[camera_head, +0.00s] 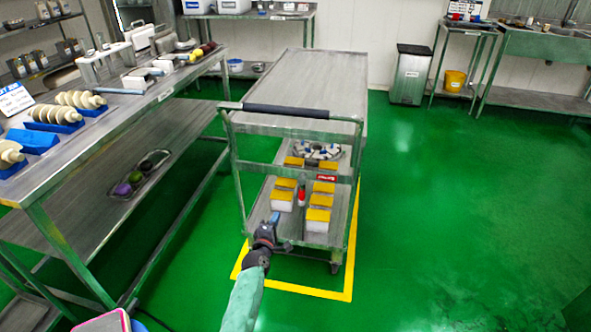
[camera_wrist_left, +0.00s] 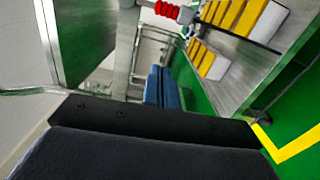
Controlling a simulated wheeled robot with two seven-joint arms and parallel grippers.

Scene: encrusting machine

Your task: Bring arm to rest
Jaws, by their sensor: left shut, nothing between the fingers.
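My left arm comes up from the bottom of the head view in a green sleeve. My left gripper (camera_head: 275,218) is shut and empty, at the near end of the cart's lower shelf. In the left wrist view its blue fingers (camera_wrist_left: 162,88) lie together with nothing between them. The metal cart (camera_head: 310,85) stands ahead with a bare top. My right gripper is not in view.
A steel table (camera_head: 120,125) with screw-shaped parts (camera_head: 56,114) stands on the left. A bin (camera_head: 410,74) and a sink bench (camera_head: 540,45) are at the back right. Yellow floor tape (camera_head: 350,260) outlines the cart's place. The green floor on the right is clear.

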